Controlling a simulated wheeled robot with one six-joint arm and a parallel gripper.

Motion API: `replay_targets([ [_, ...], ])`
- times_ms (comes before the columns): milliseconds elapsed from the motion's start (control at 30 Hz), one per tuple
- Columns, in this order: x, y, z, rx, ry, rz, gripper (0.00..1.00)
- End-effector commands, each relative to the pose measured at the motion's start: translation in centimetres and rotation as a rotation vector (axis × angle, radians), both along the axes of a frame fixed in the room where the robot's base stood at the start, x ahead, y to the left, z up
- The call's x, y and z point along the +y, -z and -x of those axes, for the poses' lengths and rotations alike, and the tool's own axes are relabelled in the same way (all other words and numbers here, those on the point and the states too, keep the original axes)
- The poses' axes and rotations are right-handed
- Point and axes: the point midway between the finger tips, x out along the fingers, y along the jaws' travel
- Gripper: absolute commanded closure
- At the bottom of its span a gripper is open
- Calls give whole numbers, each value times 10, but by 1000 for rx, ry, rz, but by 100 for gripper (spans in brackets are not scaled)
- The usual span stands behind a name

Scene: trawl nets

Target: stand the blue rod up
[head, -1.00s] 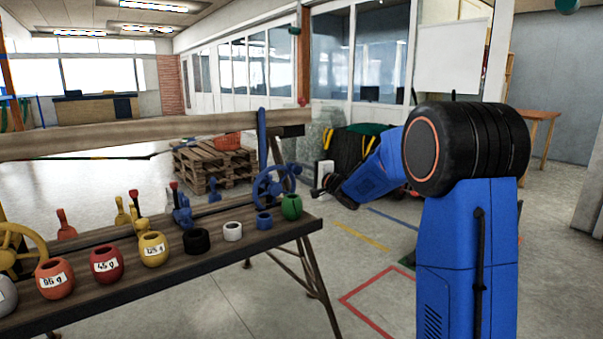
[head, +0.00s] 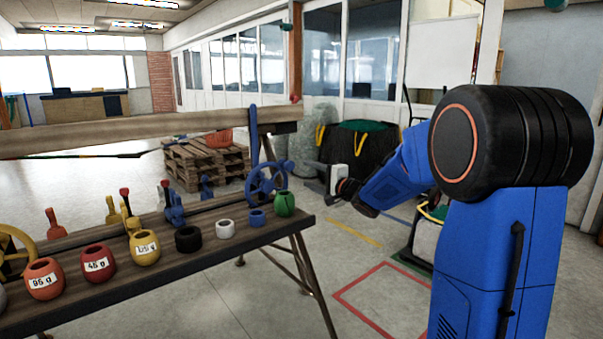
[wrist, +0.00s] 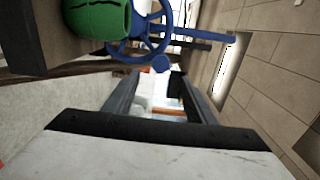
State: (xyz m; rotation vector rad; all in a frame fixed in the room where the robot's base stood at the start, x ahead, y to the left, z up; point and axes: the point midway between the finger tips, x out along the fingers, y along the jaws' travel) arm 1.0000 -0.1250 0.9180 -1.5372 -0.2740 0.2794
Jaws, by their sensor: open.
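A tall blue rod (head: 253,138) rises behind the blue handwheel (head: 266,180) at the right end of the wooden bench (head: 230,250). It looks close to upright in the head view, and its foot is hidden behind the wheel. The rod (wrist: 208,36) also shows in the sideways-turned wrist view, beyond the wheel. My gripper (head: 328,184) is off the bench's right end, to the right of the rod and apart from it. In the wrist view its two dark fingers (wrist: 155,98) are spread with nothing held between them.
A green pot (head: 284,203) stands on the bench corner nearest my gripper. Several other pots and coloured levers line the bench to the left. A wooden beam (head: 130,130) runs behind. Pallets (head: 205,160) stand on the floor beyond. Floor right of the bench is mostly open.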

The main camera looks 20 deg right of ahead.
Motion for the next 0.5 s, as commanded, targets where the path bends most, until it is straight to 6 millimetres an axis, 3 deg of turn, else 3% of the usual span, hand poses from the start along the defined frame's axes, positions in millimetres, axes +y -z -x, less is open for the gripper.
replay_targets([
  [200,-16,0,40,0,3,1,49],
  [500,-27,0,70,1,2,0,49],
])
